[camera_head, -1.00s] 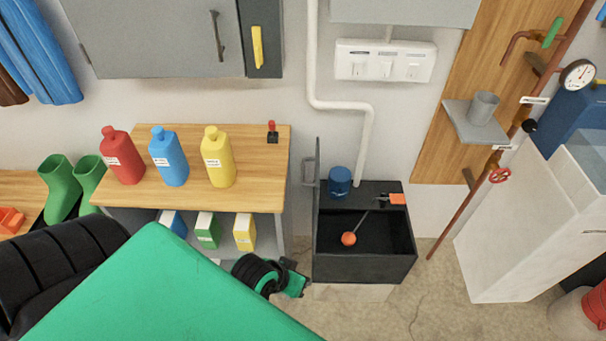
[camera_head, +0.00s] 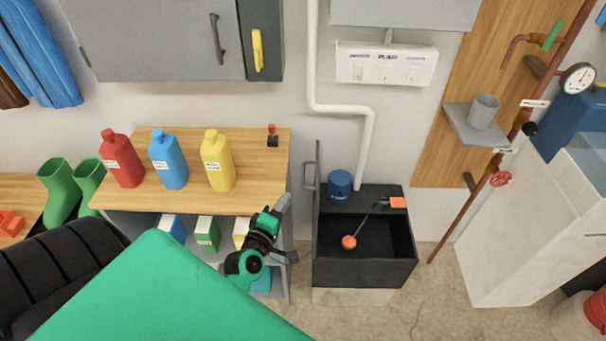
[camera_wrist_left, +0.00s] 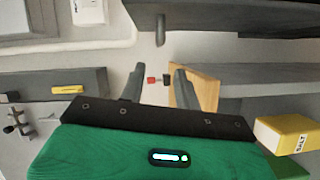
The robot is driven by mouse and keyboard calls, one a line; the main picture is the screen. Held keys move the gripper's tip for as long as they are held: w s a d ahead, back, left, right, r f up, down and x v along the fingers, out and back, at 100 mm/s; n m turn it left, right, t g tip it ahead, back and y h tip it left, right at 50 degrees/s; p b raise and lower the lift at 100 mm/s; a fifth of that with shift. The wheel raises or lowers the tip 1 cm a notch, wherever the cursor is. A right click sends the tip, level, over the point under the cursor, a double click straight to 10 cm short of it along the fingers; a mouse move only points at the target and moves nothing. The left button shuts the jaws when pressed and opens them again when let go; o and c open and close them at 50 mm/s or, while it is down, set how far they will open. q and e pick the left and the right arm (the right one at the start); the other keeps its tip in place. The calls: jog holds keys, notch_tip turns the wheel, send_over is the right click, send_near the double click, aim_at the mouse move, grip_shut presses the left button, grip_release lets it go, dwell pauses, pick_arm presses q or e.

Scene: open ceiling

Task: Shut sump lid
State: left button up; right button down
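The sump (camera_head: 365,272) is a black open box on a pale base, with a blue cylinder, an orange float and a rod inside. Its dark lid (camera_head: 318,165) stands upright, edge-on, along the box's left side. A grey handle (camera_head: 308,176) sticks out leftward from the lid. My left gripper (camera_head: 289,231) is left of the sump, lower than the handle and apart from it. In the left wrist view its fingers (camera_wrist_left: 159,85) are spread and empty. The lid (camera_wrist_left: 230,18) and handle (camera_wrist_left: 160,30) show above the fingertips there. My right gripper is not in view.
A wooden shelf bench (camera_head: 262,175) with red, blue and yellow bottles stands left of the sump, boxes below. A yellow salt box (camera_wrist_left: 286,134) is near the gripper. A white pipe (camera_head: 366,140) runs behind the sump.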

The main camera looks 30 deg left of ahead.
aim_at(303, 173)
pick_arm(q)
jog(key=w, duration=0.4)
jog(key=w+a+p, duration=0.1)
jog(key=w, duration=0.3)
jog(key=w+a+f+p, duration=0.1)
jog(key=w, duration=0.4)
grip_shut()
